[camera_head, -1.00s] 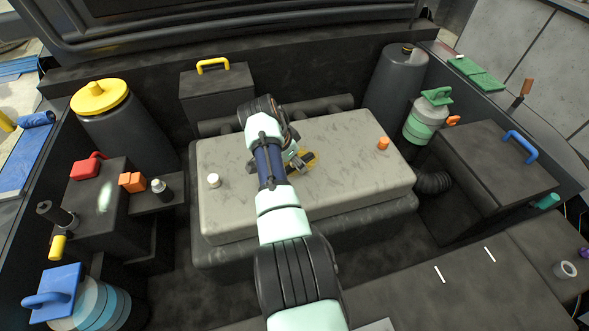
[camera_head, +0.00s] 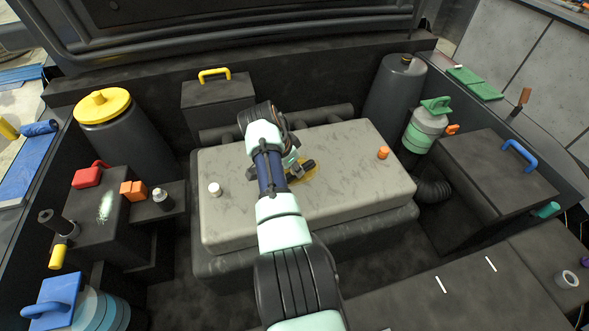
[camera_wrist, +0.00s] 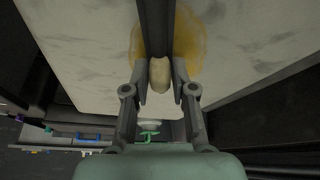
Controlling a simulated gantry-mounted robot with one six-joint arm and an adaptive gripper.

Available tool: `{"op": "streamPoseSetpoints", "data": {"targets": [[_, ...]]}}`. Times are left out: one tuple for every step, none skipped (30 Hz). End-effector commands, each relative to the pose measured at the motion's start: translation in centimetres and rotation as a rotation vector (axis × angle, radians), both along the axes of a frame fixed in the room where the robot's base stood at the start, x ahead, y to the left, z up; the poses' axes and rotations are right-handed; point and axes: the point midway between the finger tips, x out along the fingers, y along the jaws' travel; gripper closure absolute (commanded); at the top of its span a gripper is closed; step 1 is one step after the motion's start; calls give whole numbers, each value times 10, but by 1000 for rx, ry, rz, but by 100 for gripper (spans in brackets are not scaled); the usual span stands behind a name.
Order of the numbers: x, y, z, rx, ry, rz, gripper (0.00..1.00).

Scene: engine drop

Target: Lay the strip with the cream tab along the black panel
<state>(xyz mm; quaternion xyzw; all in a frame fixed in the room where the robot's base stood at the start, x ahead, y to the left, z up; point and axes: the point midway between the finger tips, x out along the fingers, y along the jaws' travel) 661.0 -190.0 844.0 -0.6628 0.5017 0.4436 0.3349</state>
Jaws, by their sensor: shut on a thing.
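My gripper (camera_wrist: 161,92) is shut on the cream tab (camera_wrist: 160,75), with a finger on each side of it in the wrist view. A dark narrow strip (camera_wrist: 156,25) runs from the tab to the top edge of that view, in front of a yellow patch. In the head view my gripper (camera_head: 297,170) is low over the grey engine cover (camera_head: 345,175); the strip is hard to make out there. A flat black panel (camera_head: 400,305) with two white marks (camera_head: 440,285) lies at the front right, probably the task's panel.
The cover bears a white cap (camera_head: 214,189), an orange cap (camera_head: 383,153) and the yellow patch (camera_head: 312,176). A black box with a blue handle (camera_head: 519,155) and a green-topped canister (camera_head: 424,125) stand right. A red-handled block (camera_head: 88,177) stands left. The panel's top looks mostly clear.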

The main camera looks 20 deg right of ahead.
Motion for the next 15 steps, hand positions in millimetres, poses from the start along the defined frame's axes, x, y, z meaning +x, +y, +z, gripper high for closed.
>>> {"op": "streamPoseSetpoints", "data": {"targets": [[1,0,17,-1,-4,0,93],[1,0,25,-1,-4,1,93],[1,0,37,-1,-5,0,93],[1,0,47,-1,-5,0,93],[1,0,58,-1,-5,0,93],[1,0,72,-1,-5,0,93],[1,0,83,-1,-6,0,93],[1,0,93,-1,-5,0,93],[1,0,106,-1,-5,0,93],[1,0,116,-1,-5,0,93],[1,0,126,-1,-4,-1,93],[1,0,137,-1,-4,-1,93],[1,0,145,0,-4,-1,93],[1,0,153,0,-2,0,93],[1,0,161,0,-2,0,93]]}}
